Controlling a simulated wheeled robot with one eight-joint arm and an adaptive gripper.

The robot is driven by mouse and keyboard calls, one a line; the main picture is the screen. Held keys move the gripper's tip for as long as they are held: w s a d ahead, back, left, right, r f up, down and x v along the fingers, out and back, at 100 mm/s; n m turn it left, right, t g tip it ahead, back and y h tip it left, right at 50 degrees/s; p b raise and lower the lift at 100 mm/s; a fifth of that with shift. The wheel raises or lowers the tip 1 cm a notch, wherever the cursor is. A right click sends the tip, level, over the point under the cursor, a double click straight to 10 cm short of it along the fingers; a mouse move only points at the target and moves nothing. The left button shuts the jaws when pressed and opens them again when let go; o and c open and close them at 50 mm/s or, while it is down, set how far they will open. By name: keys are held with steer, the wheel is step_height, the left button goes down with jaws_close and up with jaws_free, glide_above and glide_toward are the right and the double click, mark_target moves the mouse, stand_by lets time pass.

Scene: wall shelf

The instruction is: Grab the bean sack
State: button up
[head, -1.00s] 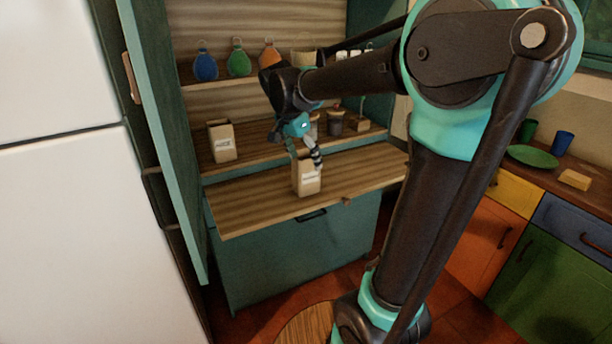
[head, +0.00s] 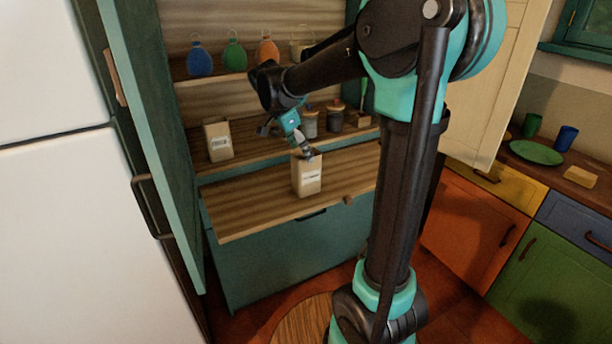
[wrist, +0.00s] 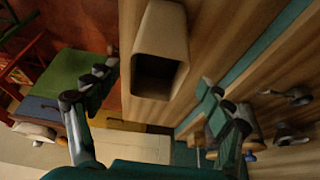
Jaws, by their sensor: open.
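A pale paper sack (head: 307,177) with a small dark label stands upright on the pulled-out wooden board. A similar sack (head: 218,142) stands further back on the left of the shelf. Their labels are too small to read surely, so I cannot tell which holds beans. My gripper (head: 308,152) is at the top of the front sack, and one finger overlaps its upper edge in the head view. In the wrist view my gripper (wrist: 158,92) is open and empty, with its fingers spread wide. The sack's open top (wrist: 160,40) lies ahead between and beyond them.
Jars (head: 335,116) stand on the shelf behind the front sack. Blue, green and orange items (head: 234,56) sit on the upper shelf. An open teal cabinet door (head: 150,150) and a white fridge (head: 60,220) bound the left. The board is bare around the front sack.

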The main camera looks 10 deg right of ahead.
mark_target(310, 171)
steer(key=x, duration=0.9)
steer(key=shift+s+f, duration=0.2)
steer(key=shift+c, duration=0.5)
steer(key=c, duration=1.3)
